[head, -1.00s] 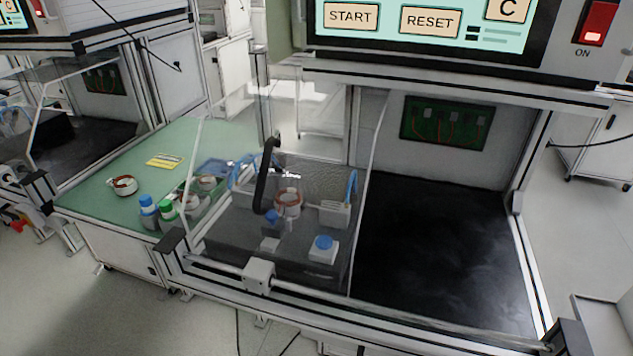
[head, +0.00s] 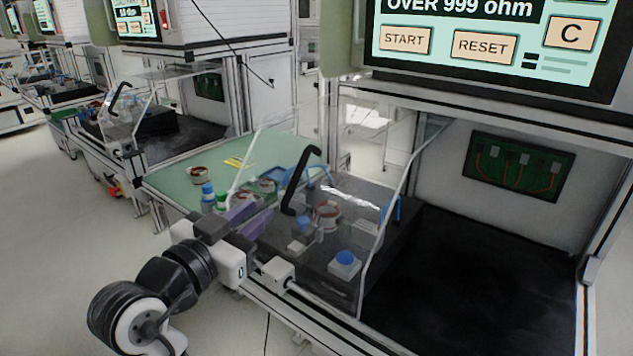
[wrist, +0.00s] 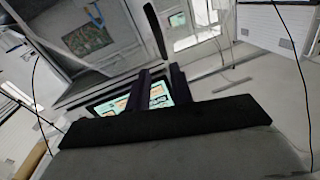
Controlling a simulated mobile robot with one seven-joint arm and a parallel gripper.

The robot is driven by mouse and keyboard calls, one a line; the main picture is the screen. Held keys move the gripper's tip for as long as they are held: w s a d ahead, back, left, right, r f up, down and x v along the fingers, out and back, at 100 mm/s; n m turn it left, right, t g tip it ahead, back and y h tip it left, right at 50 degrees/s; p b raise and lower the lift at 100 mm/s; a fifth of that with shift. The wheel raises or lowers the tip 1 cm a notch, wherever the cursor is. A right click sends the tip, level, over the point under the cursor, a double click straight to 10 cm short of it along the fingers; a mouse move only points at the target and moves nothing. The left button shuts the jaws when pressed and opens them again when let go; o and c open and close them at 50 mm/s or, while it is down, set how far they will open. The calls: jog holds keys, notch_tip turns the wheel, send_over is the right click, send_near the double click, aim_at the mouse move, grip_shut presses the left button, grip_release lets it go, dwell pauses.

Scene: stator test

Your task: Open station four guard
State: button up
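The guard (head: 345,265) is a clear panel standing over a dark fixture block, with a bent black handle (head: 290,195) on its face; it appears closed. Which station number this is cannot be read.
A screen (head: 490,40) with START and RESET hangs above the station. A green side table (head: 185,175) left of the guard holds bottles (head: 208,195) and another stator (head: 200,172). Similar guarded stations line the left back. Floor at lower left is free around my arm.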

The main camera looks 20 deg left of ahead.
aim_at(293, 182)
jog(key=p+x, duration=0.3)
jog(key=x, duration=1)
jog(key=shift+w+a, duration=0.1)
jog(key=shift+a, duration=0.05)
grip_shut()
